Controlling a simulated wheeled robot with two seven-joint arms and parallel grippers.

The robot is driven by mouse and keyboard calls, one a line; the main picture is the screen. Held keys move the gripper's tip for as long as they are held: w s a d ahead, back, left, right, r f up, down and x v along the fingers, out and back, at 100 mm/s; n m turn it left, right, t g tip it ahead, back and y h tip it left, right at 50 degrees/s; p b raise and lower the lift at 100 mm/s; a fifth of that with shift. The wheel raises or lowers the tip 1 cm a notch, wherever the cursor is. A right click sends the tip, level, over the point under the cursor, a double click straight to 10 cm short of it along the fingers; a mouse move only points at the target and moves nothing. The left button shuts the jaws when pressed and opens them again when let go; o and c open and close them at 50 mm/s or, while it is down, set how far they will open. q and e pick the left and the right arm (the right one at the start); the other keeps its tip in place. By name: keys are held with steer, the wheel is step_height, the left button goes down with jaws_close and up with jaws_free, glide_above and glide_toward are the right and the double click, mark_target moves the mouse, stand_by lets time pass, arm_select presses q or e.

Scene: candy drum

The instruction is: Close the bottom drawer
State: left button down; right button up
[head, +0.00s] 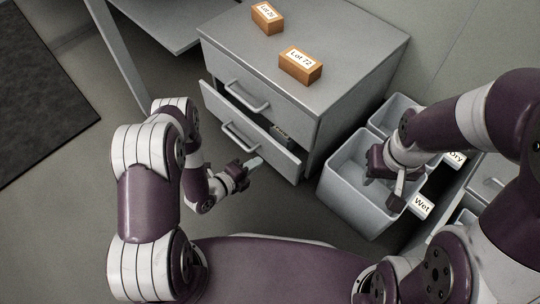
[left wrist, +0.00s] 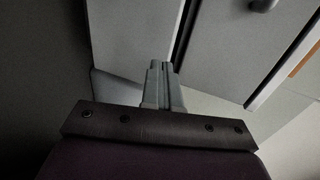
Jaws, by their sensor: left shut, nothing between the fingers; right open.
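The grey bottom drawer (head: 270,146) of the cabinet (head: 318,107) stands partly open in the head view, with a small labelled item (head: 282,133) inside it. The top drawer (head: 262,89) above it looks shut. My left gripper (head: 254,163) is shut and empty, with its fingertips close to the front of the bottom drawer, below its handle (head: 241,137). I cannot tell if they touch. In the left wrist view the shut fingers (left wrist: 161,82) point at grey panels. My right gripper (head: 384,184) is open and empty over a grey bin.
Two wooden blocks, one labelled Lot 72 (head: 300,65) and one further back (head: 267,17), sit on the cabinet top. Grey bins (head: 346,199) with Wet (head: 422,206) and Dry labels stand right of the cabinet.

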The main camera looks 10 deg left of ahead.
mark_target(277, 148)
arm_select(q)
steer(key=b+x, duration=0.1)
steer(key=x, duration=0.1)
steer(key=b+x, duration=0.1)
steer(key=x, duration=0.2)
steer(key=shift+w+d+r+b, duration=0.15)
steer(key=shift+w+d+b, duration=0.15)
steer(key=shift+w+b, duration=0.1)
steer(key=shift+w+d+r, duration=0.2)
steer(key=shift+w+d, duration=0.05)
steer(key=shift+w, duration=0.05)
steer(key=shift+w, duration=0.1)
steer(key=w+d, duration=0.1)
steer(key=w, duration=0.1)
steer(key=w+d, duration=0.1)
steer(key=d, duration=0.1)
steer(key=shift+w, duration=0.4)
steer(key=shift+w+d+r, duration=0.1)
steer(key=shift+w, duration=0.05)
